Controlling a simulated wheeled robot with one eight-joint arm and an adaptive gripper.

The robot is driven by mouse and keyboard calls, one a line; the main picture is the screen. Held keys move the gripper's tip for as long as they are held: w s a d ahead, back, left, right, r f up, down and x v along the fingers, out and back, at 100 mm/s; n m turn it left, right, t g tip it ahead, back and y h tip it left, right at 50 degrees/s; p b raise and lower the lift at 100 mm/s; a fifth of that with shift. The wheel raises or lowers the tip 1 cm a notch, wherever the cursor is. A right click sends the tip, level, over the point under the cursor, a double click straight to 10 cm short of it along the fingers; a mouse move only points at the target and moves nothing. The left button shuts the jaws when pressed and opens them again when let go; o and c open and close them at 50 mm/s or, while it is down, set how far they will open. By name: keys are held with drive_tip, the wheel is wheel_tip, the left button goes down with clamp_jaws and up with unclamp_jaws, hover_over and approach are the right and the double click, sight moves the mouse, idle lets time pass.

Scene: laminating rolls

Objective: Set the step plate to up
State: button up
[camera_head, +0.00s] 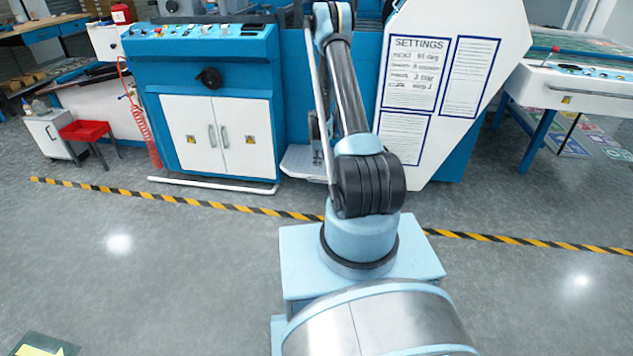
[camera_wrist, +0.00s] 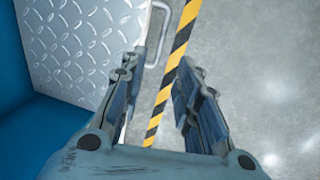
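The step plate (camera_head: 304,162) is a pale metal plate low at the front of the blue machine, and it looks about level. My arm hides its right part. In the wrist view, the step plate (camera_wrist: 80,45) shows a raised diamond tread at the upper left. A thin grey handle (camera_wrist: 163,38) loops out from its edge. My gripper (camera_wrist: 162,68) is open and empty, with its left finger over or beside the plate's edge and its right finger over the floor. The handle lies just beyond the fingertips. I cannot tell the height gap.
Blue machine bodywork (camera_wrist: 25,130) lies at the lower left of the wrist view. A yellow-black floor stripe (camera_head: 240,208) runs across in front of the machine. White cabinet doors (camera_head: 203,135) stand left of the plate, a white settings panel (camera_head: 430,110) right. The grey floor in front is clear.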

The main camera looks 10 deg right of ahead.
sight(319, 178)
drive_tip(key=w+f, duration=0.1)
drive_tip(key=f, duration=0.8)
drive_tip(key=w+f, duration=0.1)
drive_tip(key=f, duration=0.4)
drive_tip(key=shift+w+d+f, duration=0.2)
drive_tip(key=shift+w+d, duration=0.1)
drive_tip(key=shift+d, duration=0.05)
clamp_jaws()
